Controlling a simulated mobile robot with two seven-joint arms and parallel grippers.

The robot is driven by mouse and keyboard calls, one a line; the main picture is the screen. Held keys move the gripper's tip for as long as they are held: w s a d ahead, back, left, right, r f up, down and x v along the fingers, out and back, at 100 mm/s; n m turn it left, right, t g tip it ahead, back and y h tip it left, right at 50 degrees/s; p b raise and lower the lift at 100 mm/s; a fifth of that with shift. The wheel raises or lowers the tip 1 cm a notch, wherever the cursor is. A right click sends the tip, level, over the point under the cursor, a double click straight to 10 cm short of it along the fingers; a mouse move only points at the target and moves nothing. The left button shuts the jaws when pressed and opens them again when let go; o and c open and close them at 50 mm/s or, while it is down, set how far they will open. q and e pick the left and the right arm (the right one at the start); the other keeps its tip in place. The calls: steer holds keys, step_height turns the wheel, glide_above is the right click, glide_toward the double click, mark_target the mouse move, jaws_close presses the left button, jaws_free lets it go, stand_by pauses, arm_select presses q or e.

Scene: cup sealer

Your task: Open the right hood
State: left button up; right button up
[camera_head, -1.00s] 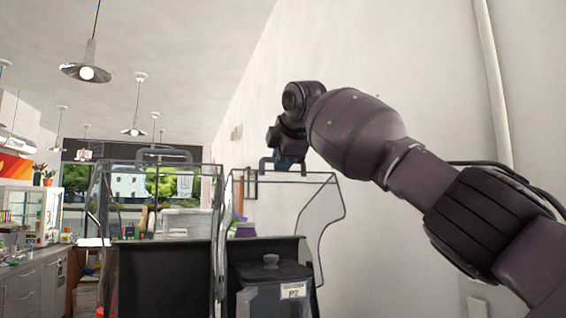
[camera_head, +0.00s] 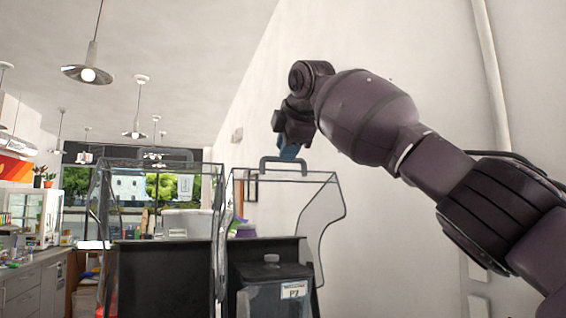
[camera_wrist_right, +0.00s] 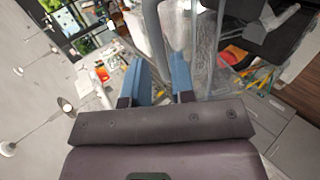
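The right hood (camera_head: 328,205) is a clear panel with dark edges, standing up above a dark machine body. Its grey handle (camera_head: 283,165) is at the top edge. My right gripper (camera_head: 289,152) is just above the handle, pointing down, with blue fingertips showing. In the right wrist view its two blue fingers (camera_wrist_right: 160,80) are apart with a gap between them. Grey bars run up beyond the fingers there; I cannot tell whether the handle is between them. My left gripper is out of view.
A similar left hood (camera_head: 160,200) with its own handle stands close beside the right one. A lidded container (camera_head: 272,285) with a label is at the machine's front. A white wall (camera_head: 420,60) rises on the right. A counter (camera_head: 35,280) is at far left.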

arm_select(q)
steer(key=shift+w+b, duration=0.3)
steer(key=shift+b, duration=0.15)
arm_select(e)
steer(key=v, duration=0.6)
steer(key=shift+s, duration=0.2)
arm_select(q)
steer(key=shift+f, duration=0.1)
